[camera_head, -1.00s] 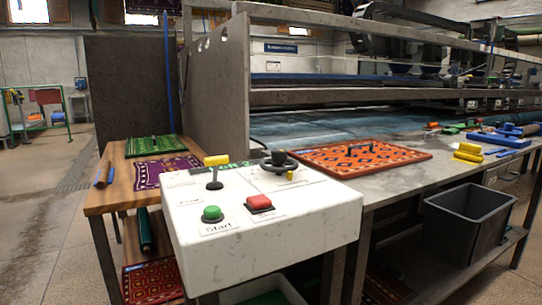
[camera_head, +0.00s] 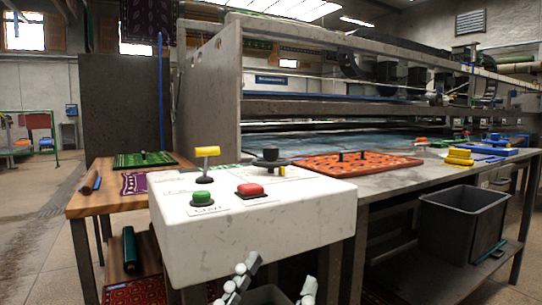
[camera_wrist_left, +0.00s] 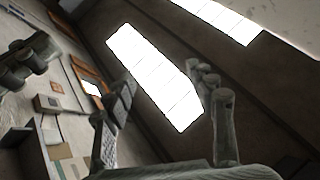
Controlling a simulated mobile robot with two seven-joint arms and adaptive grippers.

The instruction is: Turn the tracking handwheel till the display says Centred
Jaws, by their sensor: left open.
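The black handwheel (camera_head: 270,160) sits on top of the white control box, towards its back right. It is seen almost edge-on, so its turn angle is hard to read. No display text is legible in the head view. My left gripper (camera_head: 274,280) is at the bottom edge of the head view, low in front of the box and apart from the handwheel. Its fingers are spread with nothing between them. In the left wrist view the gripper (camera_wrist_left: 163,115) is open and empty against the ceiling and skylights. My right gripper is out of view.
The control box (camera_head: 255,235) also carries a yellow-topped lever (camera_head: 207,153), a green button (camera_head: 202,198) and a red button (camera_head: 250,190). An orange rug (camera_head: 355,167) lies on the table behind. A grey bin (camera_head: 460,225) stands at right on the lower shelf.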

